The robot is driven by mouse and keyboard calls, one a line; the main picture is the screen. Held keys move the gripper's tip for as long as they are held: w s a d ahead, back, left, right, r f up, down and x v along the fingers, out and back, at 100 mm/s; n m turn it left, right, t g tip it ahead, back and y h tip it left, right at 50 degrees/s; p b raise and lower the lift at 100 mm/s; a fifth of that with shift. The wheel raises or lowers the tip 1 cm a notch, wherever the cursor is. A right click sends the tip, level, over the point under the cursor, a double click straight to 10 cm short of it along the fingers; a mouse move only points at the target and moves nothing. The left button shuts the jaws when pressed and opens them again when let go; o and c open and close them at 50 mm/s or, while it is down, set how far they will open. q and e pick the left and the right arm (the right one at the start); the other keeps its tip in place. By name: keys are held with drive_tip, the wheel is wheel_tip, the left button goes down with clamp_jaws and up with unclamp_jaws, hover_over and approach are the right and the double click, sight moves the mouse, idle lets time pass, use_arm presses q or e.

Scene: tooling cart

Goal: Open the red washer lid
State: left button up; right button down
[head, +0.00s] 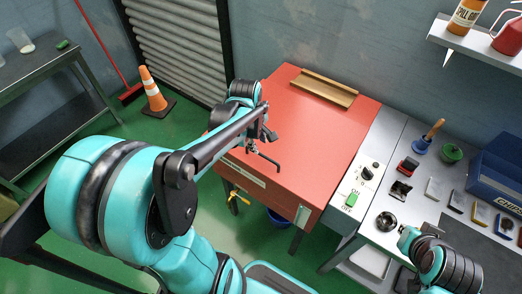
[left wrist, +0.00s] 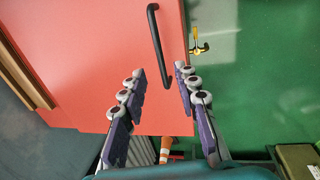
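The red washer lid (head: 300,120) is a broad flat panel, shut down on its cabinet. A black bar handle (head: 265,160) is on it near its front left edge. The handle also shows in the left wrist view (left wrist: 155,45), running up from between the fingertips. My left gripper (head: 268,132) is over the lid close to the handle. In the left wrist view its two fingers (left wrist: 160,82) are spread with a gap between them, and nothing is held. Whether a finger touches the handle I cannot tell. My right arm shows at the lower right, but no right gripper is clear.
A wooden tray (head: 325,88) lies on the lid's back edge. A control panel with a green switch (head: 352,199) and a knob adjoins the lid's right side. The grey bench (head: 405,205) beyond carries small items and a blue bin (head: 500,165). A traffic cone (head: 152,92) stands back left.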

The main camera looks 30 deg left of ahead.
sight(261, 154)
use_arm(q)
drive_tip(key=f+b, duration=0.1)
drive_tip(key=f, duration=0.2)
drive_tip(key=w+f+b, duration=0.1)
drive_tip(key=f, duration=0.3)
drive_tip(key=shift+w, duration=0.2)
drive_tip(key=shift+d, duration=0.1)
clamp_jaws()
